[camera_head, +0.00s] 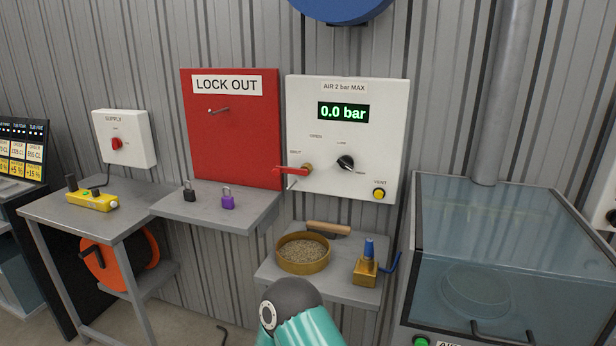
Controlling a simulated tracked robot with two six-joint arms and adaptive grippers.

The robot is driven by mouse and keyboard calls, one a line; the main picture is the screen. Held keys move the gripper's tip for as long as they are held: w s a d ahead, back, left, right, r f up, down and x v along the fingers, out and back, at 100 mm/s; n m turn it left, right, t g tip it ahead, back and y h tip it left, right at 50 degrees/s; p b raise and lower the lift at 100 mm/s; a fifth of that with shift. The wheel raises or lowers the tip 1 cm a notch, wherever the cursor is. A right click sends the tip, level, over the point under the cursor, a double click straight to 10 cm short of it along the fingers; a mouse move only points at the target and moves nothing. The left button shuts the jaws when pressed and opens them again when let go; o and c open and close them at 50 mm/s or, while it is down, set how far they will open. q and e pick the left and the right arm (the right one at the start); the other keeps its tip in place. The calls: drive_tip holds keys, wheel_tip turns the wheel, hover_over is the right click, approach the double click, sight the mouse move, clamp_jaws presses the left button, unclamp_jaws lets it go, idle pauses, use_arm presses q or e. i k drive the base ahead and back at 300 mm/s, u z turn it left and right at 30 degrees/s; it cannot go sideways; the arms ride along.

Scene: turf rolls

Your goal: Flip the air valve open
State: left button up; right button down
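The air valve's red lever (290,171) sits on the lower left of the white air panel (297,110). It points left and lies about level, with a brass body (308,168) at its right end. The panel's green display (343,112) reads 0.0 bar. A black knob (346,163) and a yellow vent button (379,194) sit to the right of the lever. A teal arm link of mine with a dark grey cap shows at the bottom middle, below the panel. Neither gripper is in view, and nothing of mine touches the lever.
A red lockout board (232,150) stands left of the panel, above a shelf with a black padlock (189,193) and a purple padlock (228,200). A lower shelf holds a bowl of grain (303,265) and a brass block (366,270). A clear-lidded cabinet (490,210) stands right.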

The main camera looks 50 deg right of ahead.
sight(278, 169)
drive_tip(key=z, duration=0.2)
drive_tip(key=i, duration=0.9)
drive_tip(key=z, duration=0.25)
drive_tip(key=k, duration=0.95)
drive_tip(key=z, duration=0.2)
drive_tip(key=i, duration=0.95)
drive_tip(key=u, duration=0.1)
